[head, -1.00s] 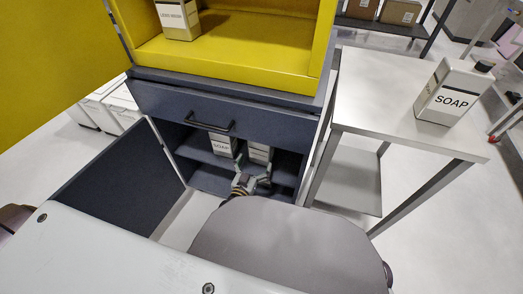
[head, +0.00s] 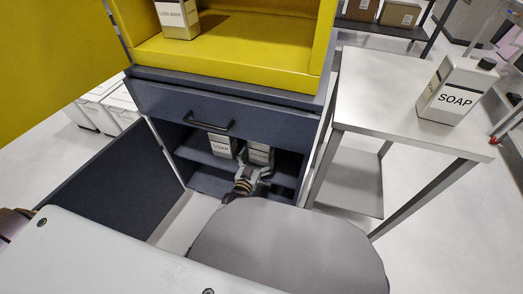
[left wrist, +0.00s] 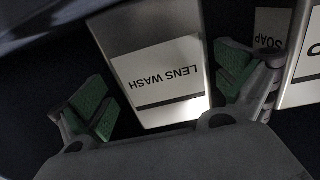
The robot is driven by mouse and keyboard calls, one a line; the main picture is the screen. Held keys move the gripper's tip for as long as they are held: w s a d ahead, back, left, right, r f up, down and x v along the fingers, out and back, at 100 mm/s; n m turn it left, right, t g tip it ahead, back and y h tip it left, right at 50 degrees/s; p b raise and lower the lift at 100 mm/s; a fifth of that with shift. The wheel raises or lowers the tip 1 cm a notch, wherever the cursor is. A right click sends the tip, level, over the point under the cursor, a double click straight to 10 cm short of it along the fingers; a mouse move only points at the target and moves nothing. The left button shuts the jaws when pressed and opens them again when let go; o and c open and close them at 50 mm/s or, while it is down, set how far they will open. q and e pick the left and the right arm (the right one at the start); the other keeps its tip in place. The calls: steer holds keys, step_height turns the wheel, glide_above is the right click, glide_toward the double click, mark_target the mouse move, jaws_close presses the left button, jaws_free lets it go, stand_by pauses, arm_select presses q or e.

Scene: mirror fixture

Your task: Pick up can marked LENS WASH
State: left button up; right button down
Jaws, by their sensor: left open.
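The can marked LENS WASH (left wrist: 160,65) is a white and grey box-shaped container, its label upside down in the left wrist view. In the head view a container (head: 259,153) inside the lower cabinet, right of a SOAP container (head: 221,145), appears to be it; its label is not readable there. My left gripper (head: 252,183) is at the cabinet opening, just in front of it. In the left wrist view the open green-padded fingers of my left gripper (left wrist: 164,90) lie on either side of the can, with a gap at the left. My right gripper is not in view.
More containers, one reading SOAP (left wrist: 272,30), stand close beside the right finger. The drawer (head: 205,110) is above the opening and the open door (head: 120,185) is at left. A yellow compartment (head: 225,55) is above. A side table (head: 385,85) holds another SOAP bottle (head: 456,92).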

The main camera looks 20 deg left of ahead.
arm_select(q)
steer(key=shift+w+f+b, duration=0.1)
steer(key=shift+w+b, duration=0.5)
steer(key=shift+w, duration=0.4)
steer(key=shift+w+b, duration=0.55)
steer(key=shift+w, duration=0.7)
steer(key=c, duration=1.3)
steer(key=shift+r, duration=0.2)
steer(key=shift+c, duration=0.7)
steer(key=shift+r, duration=0.15)
